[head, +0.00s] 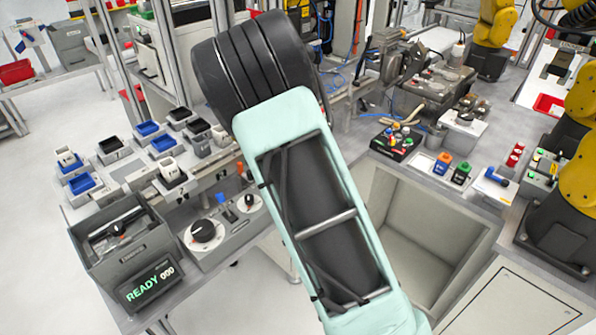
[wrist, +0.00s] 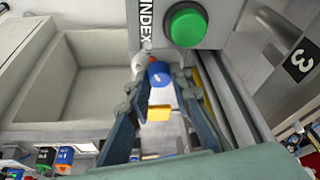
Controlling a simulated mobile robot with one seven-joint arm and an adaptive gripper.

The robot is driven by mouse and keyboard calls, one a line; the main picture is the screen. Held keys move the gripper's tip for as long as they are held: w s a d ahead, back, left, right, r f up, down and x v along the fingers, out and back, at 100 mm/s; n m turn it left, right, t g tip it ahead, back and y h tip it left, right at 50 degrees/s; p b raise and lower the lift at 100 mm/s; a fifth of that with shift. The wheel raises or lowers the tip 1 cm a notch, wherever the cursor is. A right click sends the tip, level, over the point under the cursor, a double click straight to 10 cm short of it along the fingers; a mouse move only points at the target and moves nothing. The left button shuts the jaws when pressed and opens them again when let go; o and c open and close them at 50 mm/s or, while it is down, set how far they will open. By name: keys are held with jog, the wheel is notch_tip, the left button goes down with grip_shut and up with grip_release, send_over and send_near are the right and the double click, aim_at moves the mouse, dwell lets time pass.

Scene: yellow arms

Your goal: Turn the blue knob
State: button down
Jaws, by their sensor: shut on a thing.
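The blue knob (wrist: 159,74) is in the upper middle of the wrist view, below a pale box (wrist: 222,22) with the word INDEX and a large green button (wrist: 187,25). My gripper (wrist: 161,84) reaches up from the bottom of the wrist view, one finger on each side of the knob, closed on it. A small orange-red part shows just behind the knob. In the head view my pale green arm covers the middle, and my gripper and this knob are hidden.
A deep grey bin (head: 430,235) lies right of my arm. Small blue and green containers (head: 443,162) stand on the right bench. Yellow robot arms (head: 578,180) stand at the right edge. Trays, dials and a READY display (head: 150,284) fill the left bench.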

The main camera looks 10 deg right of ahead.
jog(key=c, duration=2)
grip_release()
jog(key=shift+r, duration=0.1)
jog(key=v, duration=1.2)
